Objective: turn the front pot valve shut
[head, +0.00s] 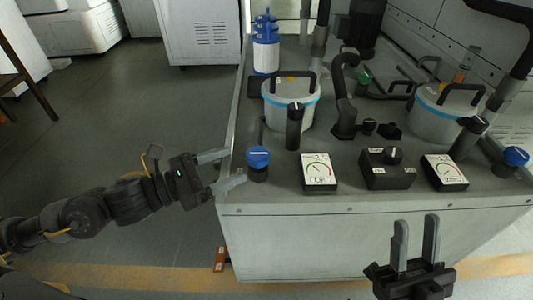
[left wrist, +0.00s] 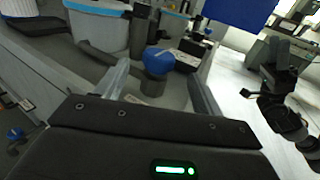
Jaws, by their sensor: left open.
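A blue valve knob (head: 258,157) with a pale bar across its top stands on a dark stem at the front left corner of the grey bench top; the bar lies roughly left to right in the head view. The knob also shows in the left wrist view (left wrist: 158,62), ahead of and between the finger lines. My left gripper (head: 236,166) is open and empty, just left of the knob, fingers pointing at it and apart from it. A second blue knob (head: 515,157) stands at the right. My right gripper (head: 416,222) is open and empty before the bench front.
A lidded pot with a blue band (head: 290,107) stands behind the left knob, beside a dark upright handle (head: 295,127). A gauge (head: 319,172) and a black switch box (head: 387,170) lie to its right. A second pot (head: 437,122) is further right. Open floor lies left.

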